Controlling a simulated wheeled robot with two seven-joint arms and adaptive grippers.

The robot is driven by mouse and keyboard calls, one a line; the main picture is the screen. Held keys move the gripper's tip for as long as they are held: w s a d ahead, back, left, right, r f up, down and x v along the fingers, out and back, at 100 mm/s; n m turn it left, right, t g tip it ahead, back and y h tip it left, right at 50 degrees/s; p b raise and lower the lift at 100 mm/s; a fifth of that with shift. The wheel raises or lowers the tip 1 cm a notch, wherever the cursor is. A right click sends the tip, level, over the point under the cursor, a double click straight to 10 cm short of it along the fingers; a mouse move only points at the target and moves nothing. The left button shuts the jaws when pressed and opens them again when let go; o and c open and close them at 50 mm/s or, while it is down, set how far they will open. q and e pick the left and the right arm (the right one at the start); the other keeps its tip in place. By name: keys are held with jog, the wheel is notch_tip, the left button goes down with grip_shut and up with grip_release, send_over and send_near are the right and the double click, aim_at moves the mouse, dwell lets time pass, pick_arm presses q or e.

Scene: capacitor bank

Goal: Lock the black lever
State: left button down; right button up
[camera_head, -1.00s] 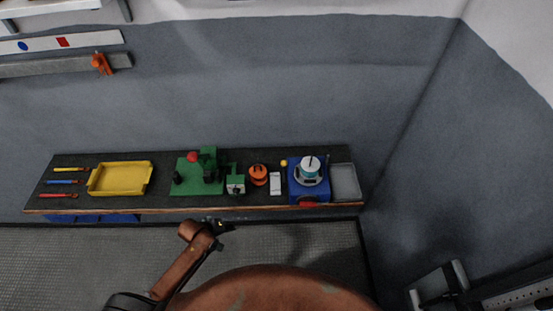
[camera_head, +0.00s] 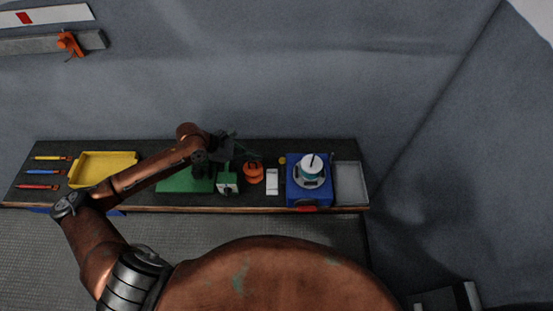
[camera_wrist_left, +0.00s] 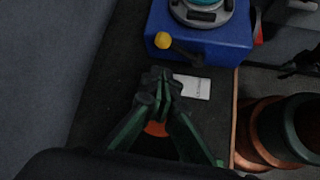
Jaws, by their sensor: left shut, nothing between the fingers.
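The blue box (camera_head: 295,198) stands on the bench towards its right end; it also shows at the top of the left wrist view (camera_wrist_left: 215,42). A dark lever (camera_wrist_left: 184,51) with a yellow knob (camera_wrist_left: 163,40) sticks out from the side of the box; in the head view the knob is a small yellow spot (camera_head: 282,160). My left gripper (camera_head: 254,154) is above the bench, left of the box. In the left wrist view its fingers (camera_wrist_left: 160,82) are shut and empty, apart from the knob. My right gripper is in no view.
My left arm covers part of the fixture. A yellow tray (camera_head: 103,155) is at left, a grey tray (camera_head: 350,184) at right. A wall rises behind.

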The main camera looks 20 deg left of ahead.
aim_at(283, 171)
pick_arm(q)
jog(key=shift+w, duration=0.1)
jog(key=shift+w+d+f, duration=0.1)
jog(key=shift+d+f, duration=0.2)
jog(key=shift+d, duration=0.05)
jog(key=x, duration=0.8)
jog(key=shift+w+d+f+p, duration=0.2)
jog(key=shift+d+f+p, duration=0.1)
jog(key=shift+f, duration=0.1)
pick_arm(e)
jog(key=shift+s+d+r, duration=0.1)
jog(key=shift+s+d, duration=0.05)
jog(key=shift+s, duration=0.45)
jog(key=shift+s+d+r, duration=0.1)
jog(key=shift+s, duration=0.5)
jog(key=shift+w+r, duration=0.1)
